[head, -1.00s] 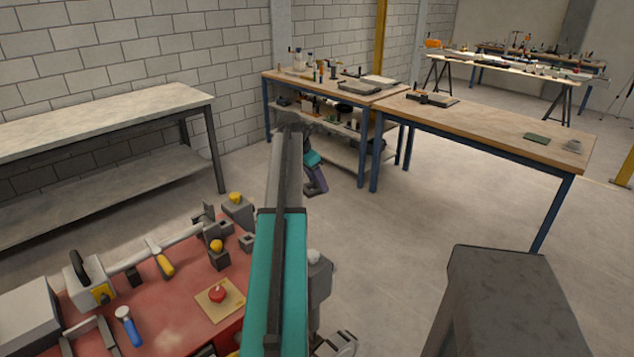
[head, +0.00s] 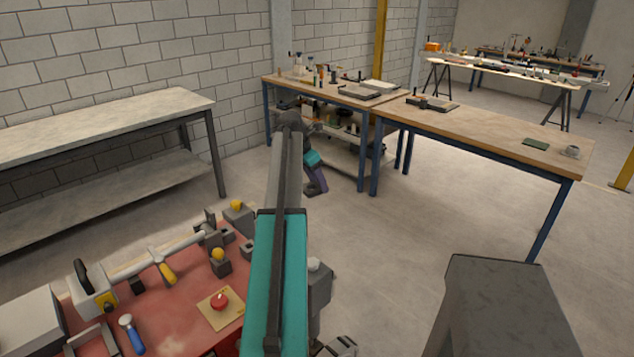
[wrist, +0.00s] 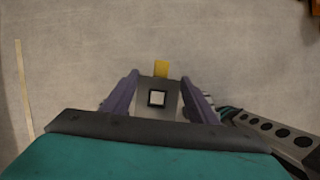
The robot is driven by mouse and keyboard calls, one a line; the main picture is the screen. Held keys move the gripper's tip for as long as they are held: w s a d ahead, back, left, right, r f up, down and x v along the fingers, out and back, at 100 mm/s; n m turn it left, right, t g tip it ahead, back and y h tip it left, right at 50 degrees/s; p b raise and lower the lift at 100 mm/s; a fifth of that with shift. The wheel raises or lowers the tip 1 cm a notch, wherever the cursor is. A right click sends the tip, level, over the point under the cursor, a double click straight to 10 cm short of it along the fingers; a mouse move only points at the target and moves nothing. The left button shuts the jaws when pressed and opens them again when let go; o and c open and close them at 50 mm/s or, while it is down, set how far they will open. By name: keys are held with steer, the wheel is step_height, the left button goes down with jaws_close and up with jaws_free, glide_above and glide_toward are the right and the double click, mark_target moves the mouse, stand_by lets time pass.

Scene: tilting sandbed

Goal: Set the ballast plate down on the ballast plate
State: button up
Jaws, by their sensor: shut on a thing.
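My gripper (wrist: 158,98) is shut on a grey squarish piece (wrist: 143,112), taken to be the ballast plate, with a dark-framed pale square on its face. A yellow part (wrist: 161,68) shows just beyond it. The purple fingers stand on either side of the piece. Plain grey floor lies behind it, with no support seen touching it. In the head view my gripper (head: 316,187) hangs beyond my teal arm, in front of the shelved bench; the held piece cannot be made out there. I cannot pick out a second ballast plate for certain.
A wooden bench (head: 485,130) stands right of the shelved bench (head: 328,90); both carry grey trays and small objects. A grey table (head: 95,120) stands at left. A red surface (head: 180,318) at lower left holds tools and blocks. Open floor (head: 420,230) lies between.

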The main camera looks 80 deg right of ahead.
mark_target(316, 185)
steer(key=shift+r+p, duration=1.05)
steer(key=shift+r, duration=0.45)
steer(key=shift+w, duration=0.1)
